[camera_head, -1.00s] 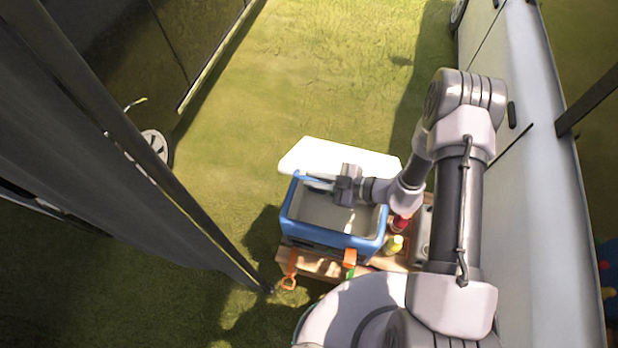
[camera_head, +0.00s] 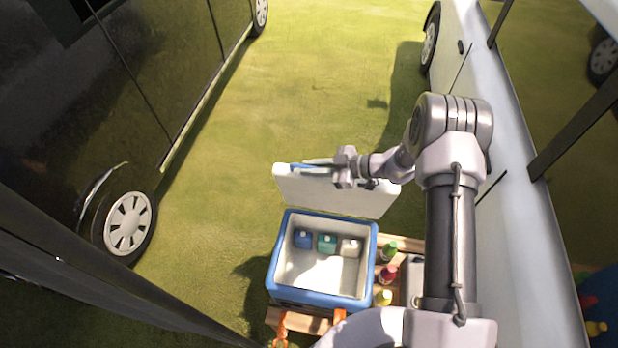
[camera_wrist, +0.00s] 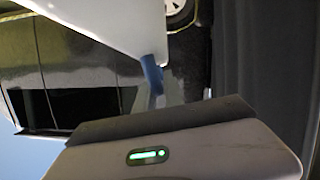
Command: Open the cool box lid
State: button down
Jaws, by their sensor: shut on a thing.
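The cool box (camera_head: 289,296) is blue with a pale inside and stands open on a wooden pallet in the head view. Its white lid (camera_head: 345,197) is raised at the far side, clear of the opening. My gripper (camera_head: 312,167) is at the lid's upper edge, shut on a blue handle (camera_head: 298,167). In the wrist view the blue handle (camera_wrist: 151,74) shows beside the white lid (camera_wrist: 105,20).
Several containers (camera_head: 327,243) lie inside the box. Bottles (camera_head: 387,273) stand on the pallet (camera_head: 399,246) to its right. A dark vehicle (camera_head: 150,90) is at the left and a white vehicle (camera_head: 530,110) at the right.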

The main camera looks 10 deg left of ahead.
jog(key=shift+w, duration=0.25)
jog(key=c, duration=1.7)
grip_release()
jog(key=v, duration=1.7)
jog(key=shift+d, duration=0.25)
jog(key=shift+s+f, duration=0.1)
